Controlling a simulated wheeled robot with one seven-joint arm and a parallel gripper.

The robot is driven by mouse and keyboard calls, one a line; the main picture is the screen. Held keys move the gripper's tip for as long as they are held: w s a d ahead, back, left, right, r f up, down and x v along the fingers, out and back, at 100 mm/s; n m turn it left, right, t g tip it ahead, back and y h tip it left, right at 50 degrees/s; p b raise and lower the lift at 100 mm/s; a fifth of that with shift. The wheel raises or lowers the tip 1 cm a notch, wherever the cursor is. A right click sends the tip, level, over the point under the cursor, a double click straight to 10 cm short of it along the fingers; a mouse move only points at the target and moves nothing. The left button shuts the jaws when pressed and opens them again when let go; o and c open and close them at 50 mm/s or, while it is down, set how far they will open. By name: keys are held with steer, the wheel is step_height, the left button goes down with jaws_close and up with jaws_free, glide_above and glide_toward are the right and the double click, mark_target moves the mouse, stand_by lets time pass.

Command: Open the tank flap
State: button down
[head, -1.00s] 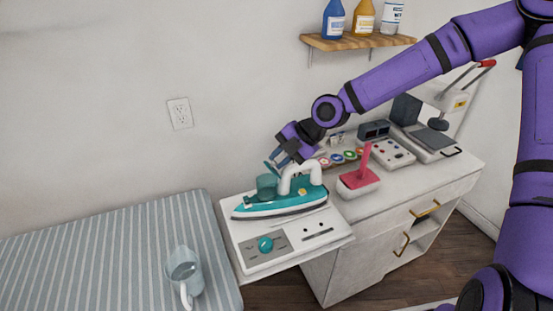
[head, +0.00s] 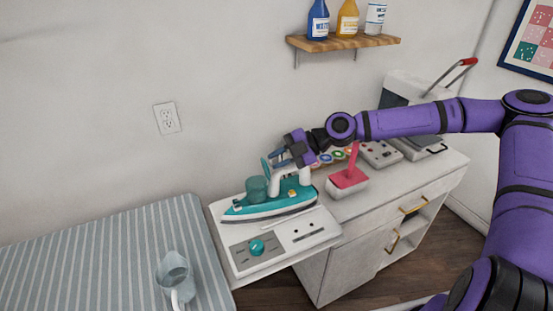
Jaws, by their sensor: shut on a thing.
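A teal and white steam iron (head: 272,210) rests on the white panel at the near end of the cabinet. Its teal tank (head: 257,190) is at the left of the white handle (head: 304,177). A small teal piece, apparently the tank flap (head: 265,167), stands up steeply above the tank, at the handle side. My gripper (head: 274,159) comes in from the right above the iron, shut with its blue-grey fingertips at the flap's upper edge. The exact contact is small and partly hidden by the fingers.
A pink-handled object in a tray (head: 348,180) stands right of the iron, near my wrist. A dial panel (head: 258,247) lies in front of it. A clear jug (head: 174,275) stands on the striped board (head: 105,262) at left. A bottle shelf (head: 343,43) hangs above.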

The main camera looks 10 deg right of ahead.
stand_by(0.4)
steer(key=c, duration=1)
jaws_free()
steer(key=shift+d, duration=0.1)
steer(key=v, duration=1)
steer(key=shift+d, duration=0.35)
